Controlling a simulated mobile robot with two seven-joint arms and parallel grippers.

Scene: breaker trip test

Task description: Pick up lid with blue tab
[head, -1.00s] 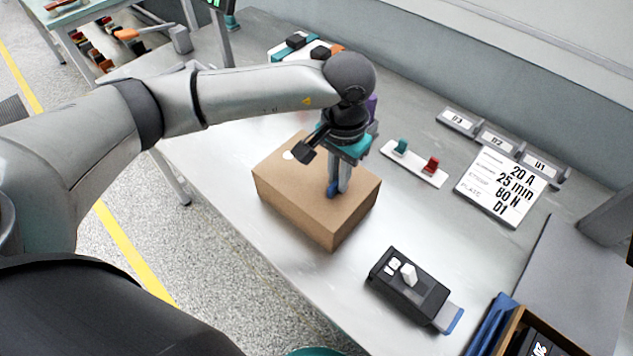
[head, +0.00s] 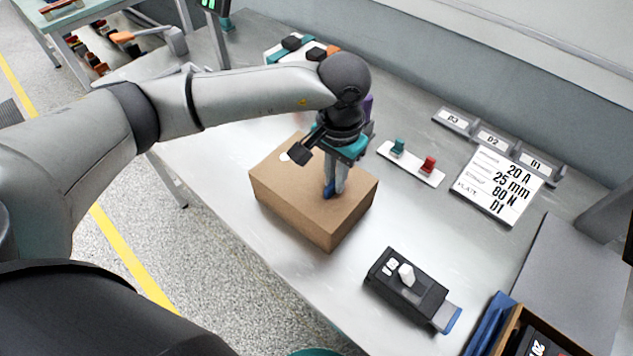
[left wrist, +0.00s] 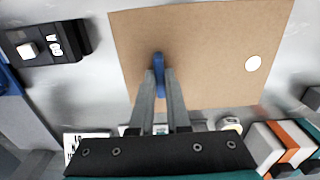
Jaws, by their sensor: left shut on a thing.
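The lid with the blue tab is the brown top (head: 300,190) of a box-like block on the table, with a white round spot near its far left edge. It also shows in the left wrist view (left wrist: 205,35) as a flat brown panel. My left gripper (head: 334,190) points down over it, its fingers shut on the blue tab (left wrist: 158,62). The tab's lower part is partly hidden by the fingers. The brown block looks level; I cannot tell whether it touches the table. My right gripper is not in view.
A black breaker unit (head: 407,288) with a white lever lies to the front right. A white strip with teal and red pieces (head: 411,163), a printed card (head: 497,185) and labelled holders (head: 493,139) lie behind. A wooden-edged box (head: 515,325) stands at lower right.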

